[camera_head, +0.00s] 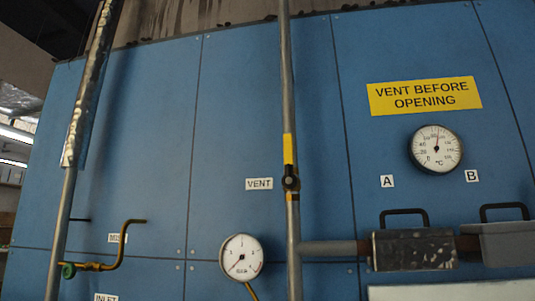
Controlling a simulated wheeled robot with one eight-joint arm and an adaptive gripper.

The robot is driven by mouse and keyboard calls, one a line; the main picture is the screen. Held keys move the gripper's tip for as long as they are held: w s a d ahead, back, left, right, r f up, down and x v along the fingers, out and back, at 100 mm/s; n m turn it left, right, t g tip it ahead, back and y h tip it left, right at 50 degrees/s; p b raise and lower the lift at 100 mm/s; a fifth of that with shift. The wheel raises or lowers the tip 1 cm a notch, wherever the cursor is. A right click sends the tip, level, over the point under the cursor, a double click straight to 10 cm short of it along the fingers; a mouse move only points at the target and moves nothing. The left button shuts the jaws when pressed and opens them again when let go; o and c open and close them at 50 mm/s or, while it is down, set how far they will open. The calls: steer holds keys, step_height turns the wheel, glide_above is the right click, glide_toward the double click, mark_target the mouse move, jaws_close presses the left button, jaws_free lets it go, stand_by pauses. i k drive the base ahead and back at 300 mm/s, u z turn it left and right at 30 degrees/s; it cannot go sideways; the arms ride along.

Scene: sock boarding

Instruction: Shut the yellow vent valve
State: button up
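The yellow vent valve handle (288,149) is a flat lever standing upright, in line with the vertical grey pipe (285,70) behind it. Its dark valve body (291,183) sits on the pipe at the lever's lower end. A white label reading VENT (259,184) is on the blue panel just left of the valve. My gripper is not in view, and nothing touches the lever.
A pressure gauge (241,257) is below left of the valve. A thermometer dial (436,149) and yellow sign (425,95) are to the right. Two handled boxes (415,250) (508,243) sit lower right.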

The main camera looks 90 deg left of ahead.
mark_target(289, 181)
steer(key=u, duration=4.3)
steer(key=k, duration=0.45)
steer(key=z, duration=0.5)
steer(key=i, duration=0.5)
steer(key=z, duration=0.05)
